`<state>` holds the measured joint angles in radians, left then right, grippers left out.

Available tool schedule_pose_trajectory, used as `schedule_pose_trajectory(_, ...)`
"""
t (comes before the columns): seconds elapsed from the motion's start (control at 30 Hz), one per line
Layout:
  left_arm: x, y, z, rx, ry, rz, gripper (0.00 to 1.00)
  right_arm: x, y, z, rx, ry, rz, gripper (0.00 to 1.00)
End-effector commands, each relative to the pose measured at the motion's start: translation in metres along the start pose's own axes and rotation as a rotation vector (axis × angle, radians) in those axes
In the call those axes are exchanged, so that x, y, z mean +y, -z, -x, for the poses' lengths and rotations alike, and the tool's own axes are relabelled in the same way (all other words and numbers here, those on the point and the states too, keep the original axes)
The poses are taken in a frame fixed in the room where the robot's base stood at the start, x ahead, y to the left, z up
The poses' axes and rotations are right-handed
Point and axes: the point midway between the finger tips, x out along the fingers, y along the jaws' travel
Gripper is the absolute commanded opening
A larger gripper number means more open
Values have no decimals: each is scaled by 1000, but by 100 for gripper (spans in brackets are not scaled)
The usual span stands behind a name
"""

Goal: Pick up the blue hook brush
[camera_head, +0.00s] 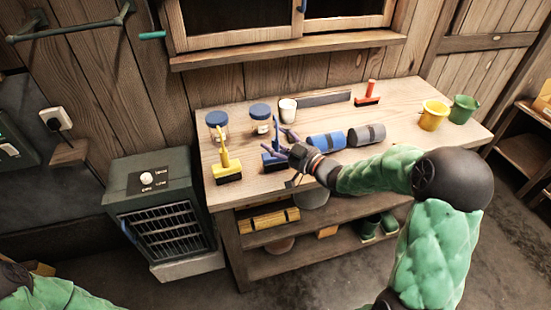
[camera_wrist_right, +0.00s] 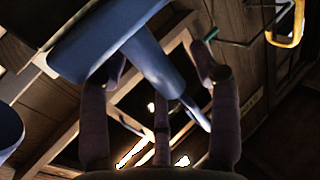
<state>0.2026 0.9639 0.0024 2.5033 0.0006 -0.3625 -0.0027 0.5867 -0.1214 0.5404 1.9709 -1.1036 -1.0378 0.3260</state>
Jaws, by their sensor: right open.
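The blue hook brush (camera_head: 273,161) stands on the workbench with its dark bristles down, beside the yellow brush. My right gripper (camera_head: 287,143) reaches in from the right, with its fingers at the brush's upright handle. In the right wrist view, the blue brush (camera_wrist_right: 155,62) lies across the space between the spread fingers of the right gripper (camera_wrist_right: 160,75). The fingers are open around the handle; whether any finger touches it I cannot tell. My left gripper is out of view.
The yellow brush (camera_head: 227,170) stands close on the left. Jars with blue lids (camera_head: 260,111) stand behind. A blue roll (camera_head: 326,141) and a grey roll (camera_head: 367,134) lie to the right. A red brush (camera_head: 368,94) and yellow bucket (camera_head: 433,115) are farther right. The front right bench top is clear.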

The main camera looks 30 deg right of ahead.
Motion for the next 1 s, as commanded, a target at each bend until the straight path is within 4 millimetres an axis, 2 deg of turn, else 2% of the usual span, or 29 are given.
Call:
schedule_pose_trajectory(0.03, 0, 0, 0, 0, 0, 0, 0, 0, 0, 0, 0, 0, 0, 63)
schedule_pose_trajectory(0.2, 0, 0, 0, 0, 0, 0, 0, 0, 0, 0, 0, 0, 0, 15)
schedule_pose_trajectory(0.27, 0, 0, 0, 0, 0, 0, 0, 0, 0, 0, 0, 0, 0, 0)
schedule_pose_trajectory(0.77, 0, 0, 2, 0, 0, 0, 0, 0, 2, 0, -1, 0, -1, 0)
schedule_pose_trajectory(1.0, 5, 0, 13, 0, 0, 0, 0, 0, 21, 0, 0, -1, 1, 0)
